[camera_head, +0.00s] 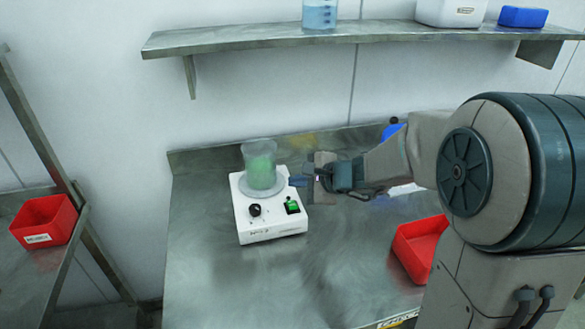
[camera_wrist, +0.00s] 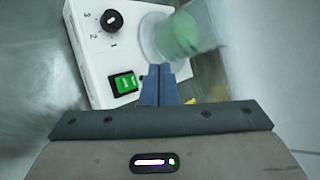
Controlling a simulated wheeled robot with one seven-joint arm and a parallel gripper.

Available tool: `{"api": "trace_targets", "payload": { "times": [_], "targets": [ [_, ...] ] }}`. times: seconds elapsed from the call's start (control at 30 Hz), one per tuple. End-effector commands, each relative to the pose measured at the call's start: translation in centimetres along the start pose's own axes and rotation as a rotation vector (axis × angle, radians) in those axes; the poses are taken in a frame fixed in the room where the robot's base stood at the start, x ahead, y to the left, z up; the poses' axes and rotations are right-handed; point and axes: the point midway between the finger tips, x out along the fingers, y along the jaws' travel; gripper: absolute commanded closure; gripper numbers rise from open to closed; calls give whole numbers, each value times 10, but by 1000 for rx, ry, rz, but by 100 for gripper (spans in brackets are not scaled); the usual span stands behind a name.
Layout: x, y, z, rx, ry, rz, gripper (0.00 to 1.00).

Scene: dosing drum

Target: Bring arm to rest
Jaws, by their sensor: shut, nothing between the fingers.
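My gripper (camera_head: 298,181) is shut and empty, just right of the white stirrer unit (camera_head: 271,229) on the metal table. A clear beaker with green contents (camera_head: 261,164) stands upright on the unit's round plate. The black dial (camera_wrist: 112,20) with numbers sits beside the switch. My arm reaches in from the right. I cannot tell whether the fingertips touch the unit.
A red bin (camera_head: 421,246) stands on the table at right, partly behind my arm. Another labelled red bin (camera_head: 44,221) is on a side rack at left. A wall shelf (camera_head: 350,33) above holds containers. The table's front left is clear.

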Motion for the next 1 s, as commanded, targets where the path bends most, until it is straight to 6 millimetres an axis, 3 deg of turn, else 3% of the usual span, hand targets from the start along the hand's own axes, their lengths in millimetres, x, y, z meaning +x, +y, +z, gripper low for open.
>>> {"api": "trace_targets", "payload": {
  "times": [0.17, 0.27, 0.43, 0.6, 0.8, 1.0],
  "targets": [
    [-1, 1, 1, -9, -1, 4, 100],
    [-15, 12, 13, -113, -10, 54, 100],
    [-52, 48, 34, -378, -21, 201, 100],
    [-93, 88, 40, -642, -11, 371, 100],
    [-146, 132, 31, -930, 33, 589, 100],
    [-195, 161, 13, -1154, 98, 794, 100]
  ]
}}
